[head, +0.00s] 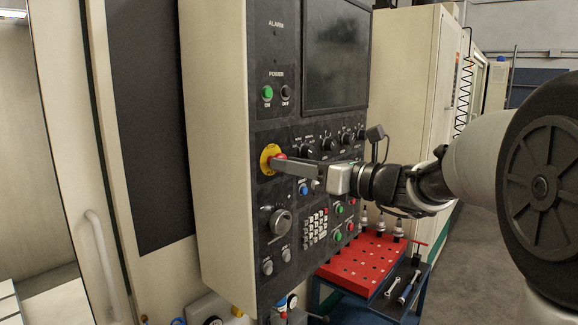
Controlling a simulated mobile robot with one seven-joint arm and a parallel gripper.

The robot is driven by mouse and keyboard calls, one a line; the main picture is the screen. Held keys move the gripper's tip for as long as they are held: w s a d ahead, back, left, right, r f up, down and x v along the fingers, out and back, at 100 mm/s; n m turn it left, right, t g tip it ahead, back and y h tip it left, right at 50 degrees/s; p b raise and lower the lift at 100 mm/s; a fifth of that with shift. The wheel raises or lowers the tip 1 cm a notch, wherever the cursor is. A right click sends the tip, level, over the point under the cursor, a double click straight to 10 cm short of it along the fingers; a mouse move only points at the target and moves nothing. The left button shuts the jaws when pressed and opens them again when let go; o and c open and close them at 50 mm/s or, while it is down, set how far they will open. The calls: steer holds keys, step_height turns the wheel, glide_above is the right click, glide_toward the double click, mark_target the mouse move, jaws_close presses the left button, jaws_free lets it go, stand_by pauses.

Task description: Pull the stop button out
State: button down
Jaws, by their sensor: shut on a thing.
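The control panel (291,109) of the machine faces right in the head view. The stop button (280,157) is red and sits on a round yellow plate (266,165) at the panel's left middle. My gripper (281,165) reaches in from the right, with its long grey fingers at the button. It is shut on the stop button, and the fingers hide most of the red cap. How far the button stands out from the plate cannot be told.
A green power button (267,92), a row of knobs, a blue button (303,189), a large dial (280,221) and a keypad (315,227) surround the gripper. A red-topped tool cart (362,262) with wrenches stands below my arm. Open floor lies at right.

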steer(key=c, duration=1.3)
jaws_free()
steer(key=shift+s+d, duration=0.1)
steer(key=shift+d, duration=0.05)
steer(key=shift+d, duration=0.1)
steer(key=b+v, duration=0.2)
steer(key=v, duration=1.5)
steer(key=shift+s, duration=0.15)
